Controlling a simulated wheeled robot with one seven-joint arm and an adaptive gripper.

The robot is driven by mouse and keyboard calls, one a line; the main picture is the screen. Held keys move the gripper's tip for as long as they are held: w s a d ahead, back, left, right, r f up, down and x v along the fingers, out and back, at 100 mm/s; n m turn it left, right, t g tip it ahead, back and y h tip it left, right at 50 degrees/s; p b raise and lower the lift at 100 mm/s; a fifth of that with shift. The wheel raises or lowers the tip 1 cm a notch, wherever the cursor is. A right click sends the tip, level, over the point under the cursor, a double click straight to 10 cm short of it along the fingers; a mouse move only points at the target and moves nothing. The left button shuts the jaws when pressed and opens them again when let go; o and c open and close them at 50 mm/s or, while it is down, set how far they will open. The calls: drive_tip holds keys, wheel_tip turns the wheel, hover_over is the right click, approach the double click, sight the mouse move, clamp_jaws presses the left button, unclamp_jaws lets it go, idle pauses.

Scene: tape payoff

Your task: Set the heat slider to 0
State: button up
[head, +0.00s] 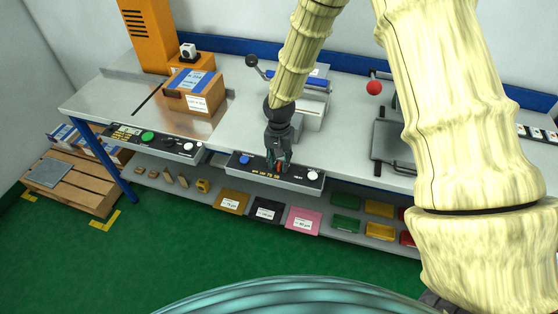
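A dark control panel (232,168) is fixed to the front edge of the bench, with a blue button (245,160) at its left, small yellow lettering in the middle and a white knob (313,175) at its right. My gripper (281,166) points down at the middle of this panel, with its fingertips at or just above the panel face. I cannot tell whether they touch it. A little red shows by the fingertips. The heat slider cannot be made out; my gripper may cover it. The lettering is too small to read, and whether the fingers are open or shut is unclear.
A second panel with a green button (148,138) is on the bench edge at left. A cardboard box (205,102) and an orange column (150,38) stand behind it. A red ball knob (374,88) is right of my gripper.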

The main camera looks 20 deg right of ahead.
sight(288, 172)
drive_tip(key=shift+f, duration=0.55)
clamp_jaws()
drive_tip(key=shift+s+d, duration=0.45)
drive_tip(key=shift+d, duration=0.15)
drive_tip(key=shift+s+d, duration=0.4)
drive_tip(key=shift+d, duration=0.2)
unclamp_jaws()
drive_tip(key=shift+d, duration=0.1)
